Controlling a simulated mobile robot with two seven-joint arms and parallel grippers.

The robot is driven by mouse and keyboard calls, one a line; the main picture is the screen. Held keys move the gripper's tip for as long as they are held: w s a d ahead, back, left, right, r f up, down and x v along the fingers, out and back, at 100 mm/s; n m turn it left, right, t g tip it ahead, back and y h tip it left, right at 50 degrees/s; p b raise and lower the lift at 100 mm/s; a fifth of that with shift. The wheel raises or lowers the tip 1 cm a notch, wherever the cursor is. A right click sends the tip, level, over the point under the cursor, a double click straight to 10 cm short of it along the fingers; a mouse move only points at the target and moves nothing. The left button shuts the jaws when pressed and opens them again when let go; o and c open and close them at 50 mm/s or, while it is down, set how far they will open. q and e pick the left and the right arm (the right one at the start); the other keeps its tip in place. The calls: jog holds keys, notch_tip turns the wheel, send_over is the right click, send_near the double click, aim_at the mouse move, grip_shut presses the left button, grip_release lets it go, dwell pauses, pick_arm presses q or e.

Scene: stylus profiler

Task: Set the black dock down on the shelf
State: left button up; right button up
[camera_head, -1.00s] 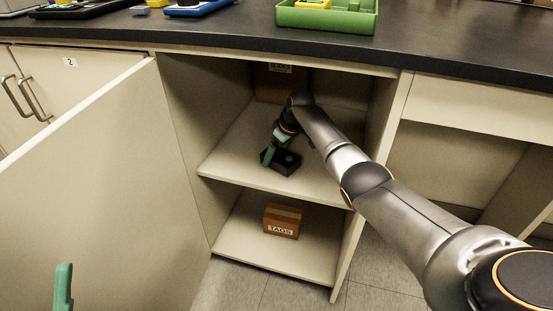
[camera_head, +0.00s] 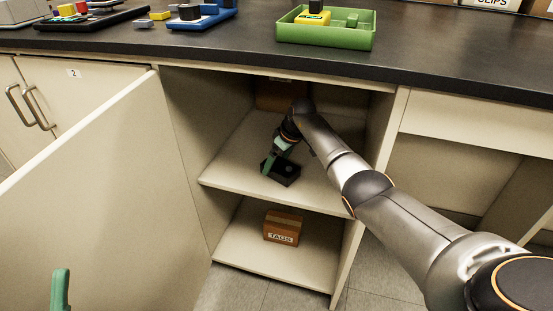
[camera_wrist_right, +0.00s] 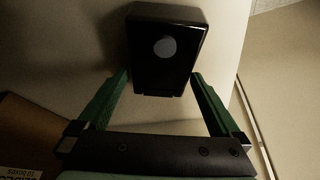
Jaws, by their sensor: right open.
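The black dock (camera_head: 284,171) rests on the upper shelf (camera_head: 232,163) inside the open cabinet. It is a black box with a round grey spot on top, clear in the right wrist view (camera_wrist_right: 168,50). My right gripper (camera_head: 270,163) is at the dock, and in the wrist view its green fingers (camera_wrist_right: 158,88) are spread open, one on each side of the dock's near end. Whether the fingers touch the dock's sides is hard to tell. Only a green fingertip of my left gripper (camera_head: 61,290) shows at the bottom left.
A brown box (camera_head: 282,92) stands at the back of the upper shelf. A box labelled TAGS (camera_head: 283,227) sits on the lower shelf. The open cabinet door (camera_head: 95,190) is at left. A green tray (camera_head: 325,30) and a blue tray (camera_head: 203,18) are on the black counter.

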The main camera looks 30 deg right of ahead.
aim_at(283, 166)
jog(key=p+v, duration=0.5)
jog(key=p, duration=0.3)
jog(key=shift+r, duration=0.35)
jog(key=shift+s+r+p, duration=0.25)
jog(key=shift+r+p, duration=0.1)
jog(key=shift+p, duration=0.55)
jog(key=s+a+n+t+y, duration=0.2)
jog(key=a+n+y, duration=0.45)
jog(key=a, duration=0.95)
jog(key=s+a+r+n+t+y, duration=0.2)
jog(key=s+a+r+n+y, duration=0.5)
jog(key=s+a+r, duration=0.45)
pick_arm(q)
notch_tip(283, 166, up, 12)
jog(key=a+m, duration=0.1)
jog(key=shift+s+f+t, duration=0.2)
jog(key=shift+t, duration=0.1)
pick_arm(e)
jog(key=s+r+m+t, duration=0.2)
jog(key=s+r+t, duration=0.5)
jog(key=s+r, duration=0.2)
jog(key=s+d+r+m+t, duration=0.1)
jog(key=s+r+t, duration=0.6)
jog(key=r, duration=0.7)
jog(key=shift+s+d+m, duration=0.15)
jog(key=shift+s+m, duration=0.5)
jog(key=shift+s, duration=0.2)
